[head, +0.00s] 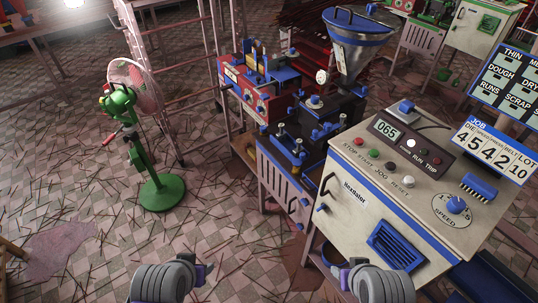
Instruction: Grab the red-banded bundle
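I cannot make out a red-banded bundle anywhere in the head view. My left gripper (204,273) shows at the bottom edge, left of centre, small and dark beside its grey wrist. My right gripper (338,276) shows at the bottom edge, right of centre, in front of the machine's lower part. Both are partly hidden by their own wrists, and I cannot see whether their fingers are open or shut. Neither visibly touches or holds anything.
A cream control cabinet (350,212) stands close on the right. An extruder with a metal hopper (357,55) stands behind it. A green fan (160,193) and a pink rack (178,70) stand left. Thin sticks litter the tiled floor (90,160), otherwise open at left.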

